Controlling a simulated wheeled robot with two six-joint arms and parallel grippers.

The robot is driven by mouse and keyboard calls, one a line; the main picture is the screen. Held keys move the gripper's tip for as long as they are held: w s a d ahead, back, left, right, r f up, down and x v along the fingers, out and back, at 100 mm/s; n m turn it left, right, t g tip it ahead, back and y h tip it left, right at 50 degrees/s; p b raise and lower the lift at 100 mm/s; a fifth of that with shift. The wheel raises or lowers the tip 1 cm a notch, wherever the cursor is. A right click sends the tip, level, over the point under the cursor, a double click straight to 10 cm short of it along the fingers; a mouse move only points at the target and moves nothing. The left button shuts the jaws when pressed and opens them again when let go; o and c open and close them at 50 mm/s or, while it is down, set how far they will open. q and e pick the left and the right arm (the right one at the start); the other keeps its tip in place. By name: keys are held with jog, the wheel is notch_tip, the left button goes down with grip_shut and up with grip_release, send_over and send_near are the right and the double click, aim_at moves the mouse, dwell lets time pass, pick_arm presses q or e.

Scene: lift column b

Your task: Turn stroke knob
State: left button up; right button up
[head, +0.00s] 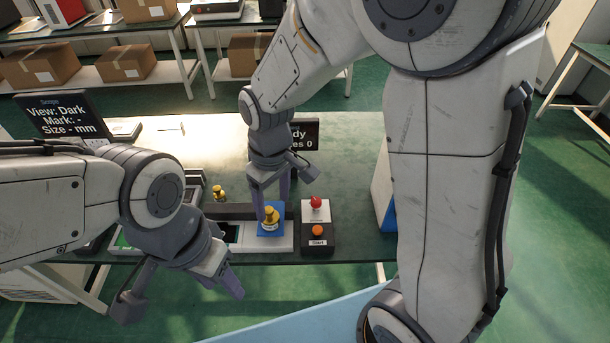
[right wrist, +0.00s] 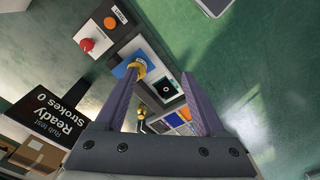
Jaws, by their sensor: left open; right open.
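A red knob (head: 316,202) stands on a white plate behind a black box with an orange Start button (head: 318,230). Both also show in the right wrist view, the red knob (right wrist: 87,45) at upper left. I cannot read a label marking it as the stroke knob. My right gripper (head: 272,197) is open and points down above a yellow-topped piece (head: 270,216) on a blue pad, left of the red knob. In the right wrist view this piece (right wrist: 139,68) shows beside the left fingertip; I cannot tell whether they touch. My left gripper (head: 222,286) is open and empty at the table's front.
A second yellow piece (head: 219,193) stands behind the bench equipment. A display reading "Ready, Strokes 0" (right wrist: 50,115) is partly hidden by my right arm in the head view. A "Scope" display (head: 65,115) stands at left. The table's back middle is clear.

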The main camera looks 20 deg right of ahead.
jog(key=w+d+f+p, duration=0.2)
jog(key=w+d+f, duration=0.1)
jog(key=w+d, duration=0.4)
jog(key=p, duration=0.3)
send_over(316, 201)
notch_tip(316, 201, down, 7)
jog(key=shift+m+h, duration=0.3)
jog(key=shift+m, duration=0.1)
notch_tip(316, 201, down, 9)
jog(key=shift+r+p, duration=0.1)
jog(key=shift+p, duration=1.1)
pick_arm(q)
notch_tip(316, 201, up, 9)
pick_arm(e)
jog(key=shift+f, duration=0.7)
pick_arm(q)
jog(key=shift+d, duration=0.1)
jog(key=shift+f, duration=0.1)
pick_arm(e)
grip_shut()
